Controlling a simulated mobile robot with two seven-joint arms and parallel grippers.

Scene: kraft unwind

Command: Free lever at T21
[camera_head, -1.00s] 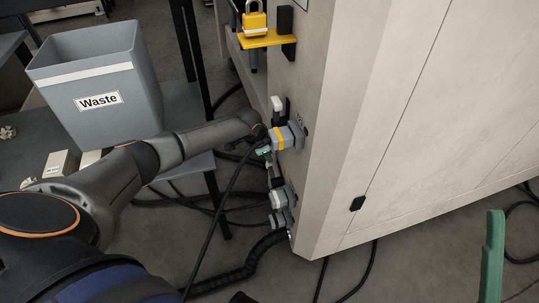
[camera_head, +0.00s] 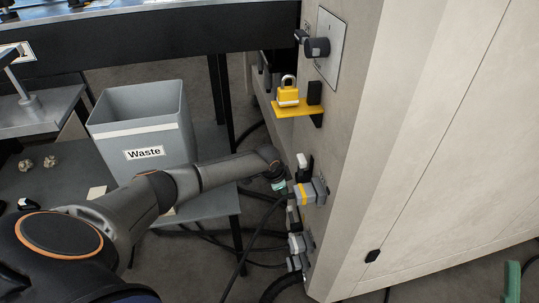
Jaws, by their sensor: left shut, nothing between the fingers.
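On the narrow side of the beige cabinet, a grey connector with a yellow band (camera_head: 306,194) sticks out, a dark cable hanging from it. A white-tipped lever (camera_head: 301,161) stands just above it. Lower down are more grey connectors (camera_head: 299,243). I cannot read which is T21. My left gripper (camera_head: 278,185) is shut and empty, its teal fingertips pointing down just left of the yellow-banded connector, seemingly apart from it. My right gripper is not in view.
A yellow padlock (camera_head: 288,94) stands on a yellow shelf (camera_head: 297,109) above the connectors, below a dark rotary knob (camera_head: 317,47). A grey Waste bin (camera_head: 145,130) is on a table at left. Cables hang below. A green upright piece (camera_head: 512,283) shows at lower right.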

